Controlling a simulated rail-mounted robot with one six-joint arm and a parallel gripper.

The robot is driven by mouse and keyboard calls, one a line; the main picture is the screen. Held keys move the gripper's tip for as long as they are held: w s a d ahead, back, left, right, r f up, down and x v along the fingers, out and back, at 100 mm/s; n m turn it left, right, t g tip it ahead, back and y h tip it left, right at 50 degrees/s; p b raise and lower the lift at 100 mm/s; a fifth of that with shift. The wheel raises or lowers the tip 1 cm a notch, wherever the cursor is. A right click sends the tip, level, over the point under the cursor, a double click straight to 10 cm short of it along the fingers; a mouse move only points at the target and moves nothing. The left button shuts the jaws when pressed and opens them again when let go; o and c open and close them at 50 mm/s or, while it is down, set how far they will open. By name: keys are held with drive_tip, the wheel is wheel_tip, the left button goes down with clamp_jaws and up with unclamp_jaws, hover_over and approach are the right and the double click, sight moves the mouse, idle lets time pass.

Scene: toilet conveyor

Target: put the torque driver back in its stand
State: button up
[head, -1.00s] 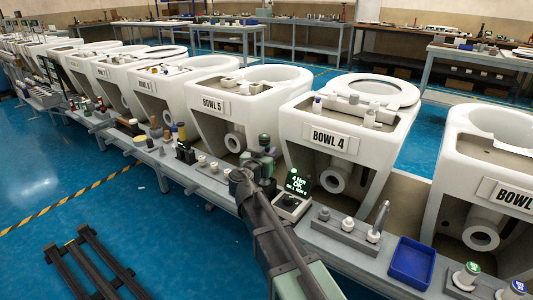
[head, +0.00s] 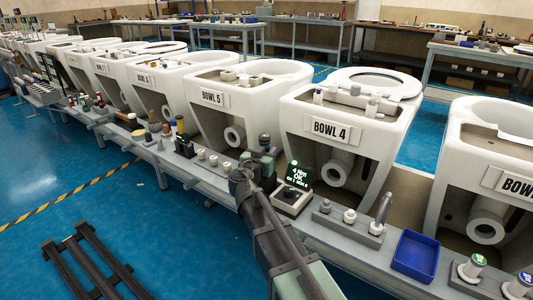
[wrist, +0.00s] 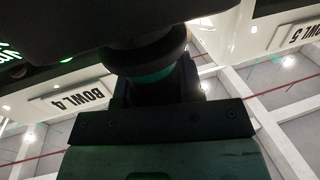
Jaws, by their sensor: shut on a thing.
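My gripper (head: 258,165) is at the end of my arm, above the front ledge between BOWL 5 and BOWL 4. It is shut on the torque driver (head: 264,141), a dark tool with a green top that stands roughly upright. In the wrist view the driver's dark round body with a teal band (wrist: 152,76) is close in front of the gripper's black block (wrist: 160,123). The fingertips are largely hidden. A grey box with a dark round recess (head: 291,197), apparently the stand, is just right of the gripper. Its small screen (head: 298,173) shows green text, "4 Nm OK".
BOWL 4 (head: 375,110) and BOWL 5 (head: 244,75) stand close behind the ledge. Right of the stand are a grey holder with pegs (head: 348,228), a blue bin (head: 414,256) and capped cylinders (head: 474,266). Small pegs (head: 213,158) stand to the left.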

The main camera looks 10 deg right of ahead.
drive_tip(key=o, duration=1.2)
drive_tip(key=shift+c, duration=0.2)
drive_tip(key=v, duration=1.1)
